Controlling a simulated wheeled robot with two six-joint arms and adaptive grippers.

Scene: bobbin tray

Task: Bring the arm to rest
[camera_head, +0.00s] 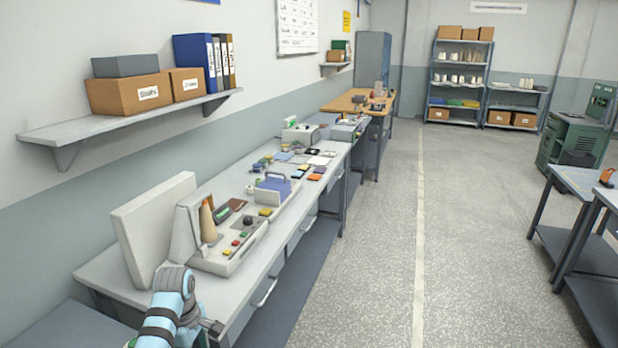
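One of my arms, in teal and grey with black bands, shows at the bottom left of the head view, in front of the near end of the long bench (235,284). It appears to be my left arm. A small dark part at its lower right side looks like a piece of my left gripper (212,327). Its fingers cannot be made out, so I cannot tell whether it is open or holds anything. My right arm and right gripper are not in view.
A beige device (228,262) with buttons and a tan cone (207,222) stands on the near bench. A blue box (272,186) and small coloured items lie farther along. A wall shelf (130,121) hangs above. Dark tables (590,262) stand at right. The floor between is clear.

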